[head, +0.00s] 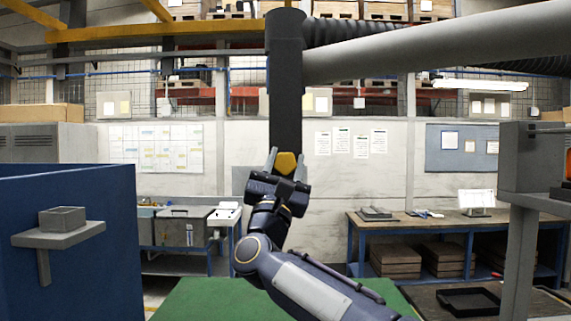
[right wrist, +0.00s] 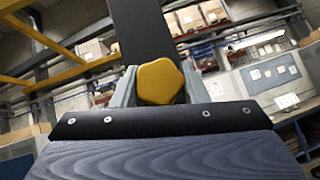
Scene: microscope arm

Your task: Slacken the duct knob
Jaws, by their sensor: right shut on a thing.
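The yellow lobed duct knob (head: 286,163) sits at the lower end of a dark vertical duct post (head: 286,110) in the middle of the head view. My right gripper (head: 286,160) reaches up to it from below, with one grey finger on each side, and is shut on the knob. In the right wrist view the knob (right wrist: 160,82) shows between the two fingers, in front of the dark post (right wrist: 142,30). The lower part of the knob is hidden behind the gripper body. My left gripper is not in view.
A thick grey duct (head: 440,45) runs from the post's top to the upper right. A blue panel (head: 70,240) with a small grey shelf stands at left. A grey frame (head: 520,220) stands at right. A green surface (head: 205,300) lies below; workbenches (head: 450,222) stand behind.

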